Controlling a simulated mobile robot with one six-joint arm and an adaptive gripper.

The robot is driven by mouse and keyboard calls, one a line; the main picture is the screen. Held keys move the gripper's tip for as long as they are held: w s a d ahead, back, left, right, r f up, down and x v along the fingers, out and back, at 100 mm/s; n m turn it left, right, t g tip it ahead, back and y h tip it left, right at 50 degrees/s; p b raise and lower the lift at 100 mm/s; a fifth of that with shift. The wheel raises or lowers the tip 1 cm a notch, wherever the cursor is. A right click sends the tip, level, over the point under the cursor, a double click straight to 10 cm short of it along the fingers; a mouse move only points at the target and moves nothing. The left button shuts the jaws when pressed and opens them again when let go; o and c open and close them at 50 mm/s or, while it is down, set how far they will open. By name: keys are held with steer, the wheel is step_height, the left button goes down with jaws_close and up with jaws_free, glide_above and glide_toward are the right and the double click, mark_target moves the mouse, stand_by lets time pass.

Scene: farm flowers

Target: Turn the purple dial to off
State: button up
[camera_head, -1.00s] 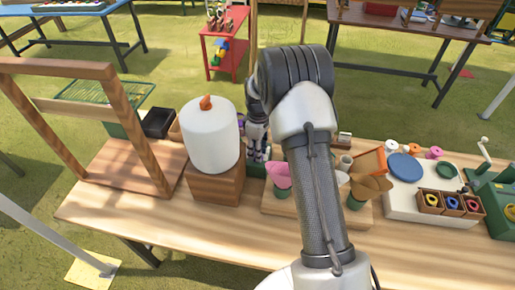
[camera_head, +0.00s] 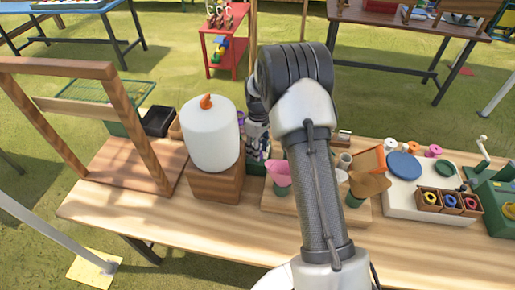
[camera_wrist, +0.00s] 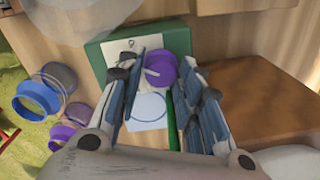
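The purple dial (camera_wrist: 161,68) shows in the wrist view on a pale panel (camera_wrist: 149,112) set in a green box (camera_wrist: 95,58). A white bar on the dial points left, and a small dark mark is on the panel above and left of it. My gripper (camera_wrist: 163,58) is over the panel, one finger on each side of the dial, with a gap between them. I cannot tell whether the fingers touch the dial. In the head view my gripper (camera_head: 257,148) is beside the white cylinder, and my arm hides part of that area.
A white cylinder (camera_head: 211,138) on a wooden block (camera_head: 215,183) stands close left of my gripper. Pink (camera_head: 278,173) and brown (camera_head: 369,184) flower pieces stand to the right. Blue (camera_wrist: 38,98) and purple rings lie left in the wrist view. The front table edge is mostly clear.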

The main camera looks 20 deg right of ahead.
steer(key=shift+o, duration=1.4)
steer(key=n+b, duration=0.1)
steer(key=n, duration=0.2)
steer(key=shift+f+b, duration=0.15)
steer(key=shift+b, duration=0.25)
steer(key=n+b, duration=0.1)
steer(key=n, duration=0.2)
step_height(320, 180, up, 18)
steer(key=p, duration=0.5)
steer(key=s+a+r+m+t+b, duration=0.1)
steer(key=s+a+r+m+b, duration=0.1)
steer(key=s, duration=0.5)
steer(key=s+a+r+m+t+b, duration=0.1)
steer(key=s+a+r+m+b, duration=0.1)
steer(key=s+a+r+m, duration=0.2)
step_height(320, 180, up, 4)
steer(key=s, duration=0.2)
steer(key=shift+s+a+f+h, duration=0.2)
steer(key=shift+s+a+h, duration=0.1)
steer(key=shift+s+a, duration=0.05)
